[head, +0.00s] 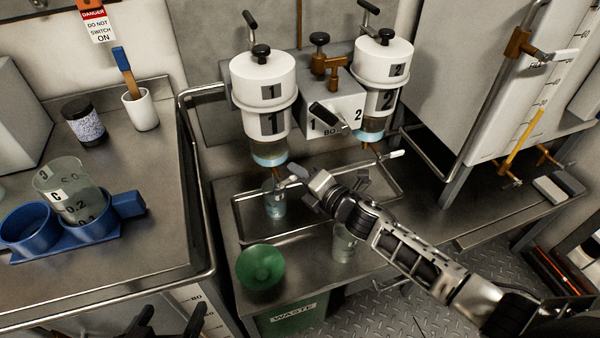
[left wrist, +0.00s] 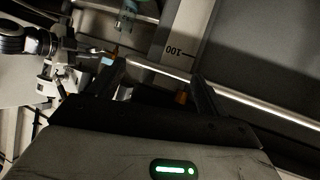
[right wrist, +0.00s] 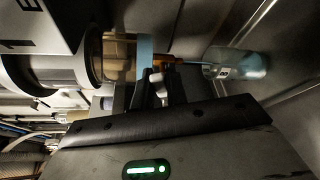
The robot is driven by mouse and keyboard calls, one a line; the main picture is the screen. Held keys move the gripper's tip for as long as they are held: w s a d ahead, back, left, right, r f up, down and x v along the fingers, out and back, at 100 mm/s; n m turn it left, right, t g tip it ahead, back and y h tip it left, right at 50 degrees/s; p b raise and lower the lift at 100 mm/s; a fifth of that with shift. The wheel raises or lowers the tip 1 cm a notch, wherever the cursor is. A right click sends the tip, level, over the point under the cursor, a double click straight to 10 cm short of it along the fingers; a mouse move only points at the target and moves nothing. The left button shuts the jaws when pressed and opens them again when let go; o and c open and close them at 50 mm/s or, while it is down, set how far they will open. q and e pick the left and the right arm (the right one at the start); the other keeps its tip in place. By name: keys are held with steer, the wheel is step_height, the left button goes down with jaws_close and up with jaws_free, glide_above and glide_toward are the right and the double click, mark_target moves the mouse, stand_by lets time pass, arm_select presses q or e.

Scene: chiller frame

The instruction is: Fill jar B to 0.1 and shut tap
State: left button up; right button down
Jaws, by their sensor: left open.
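Jar (head: 275,206) stands in the metal tray under the tap (head: 278,173) of tank 1 (head: 264,95). It also shows in the right wrist view (right wrist: 238,67), its label too small to read surely. A thin pale line runs from the spout towards the jar mouth; its level is unclear. My right gripper (head: 298,181) is at that tap, its fingers close together around the white lever (right wrist: 160,88). My left gripper (head: 172,318) is open and empty at the bottom left, below the counter edge. A second clear jar (head: 344,243) is partly hidden behind my right arm.
On the left counter (head: 150,235), a graduated cup (head: 68,190) stands in a blue holder (head: 85,243), near a dark-lidded jar (head: 84,122) and a white cup with a brush (head: 140,110). A green funnel (head: 260,267) sits above the waste bin (head: 292,318). Tank 2 (head: 383,75) is at right.

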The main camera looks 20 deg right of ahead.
steer(key=f+m+t+b, duration=0.1)
steer(key=m+b, duration=0.1)
steer(key=f+m+y+b, duration=0.1)
steer(key=m+b, duration=0.1)
steer(key=b, duration=0.1)
steer(key=shift+d+f+m+t+b, duration=0.2)
steer(key=shift+m+t+b, duration=0.1)
steer(key=shift+t, duration=0.1)
steer(key=c, duration=1.4)
jaws_free()
arm_select(q)
steer(key=shift+g, duration=0.3)
steer(key=f, duration=0.3)
steer(key=d+f, duration=0.1)
steer(key=f, duration=0.1)
steer(key=shift+w+f, duration=0.15)
steer(key=shift+f, duration=0.05)
steer(key=shift+a+r+p, duration=0.2)
steer(key=shift+r+p, duration=0.15)
steer(key=shift+r, duration=0.25)
steer(key=shift+a+r+p, duration=0.15)
steer(key=shift+r+p, duration=0.15)
steer(key=shift+r, duration=0.3)
arm_select(e)
steer(key=v, duration=1.6)
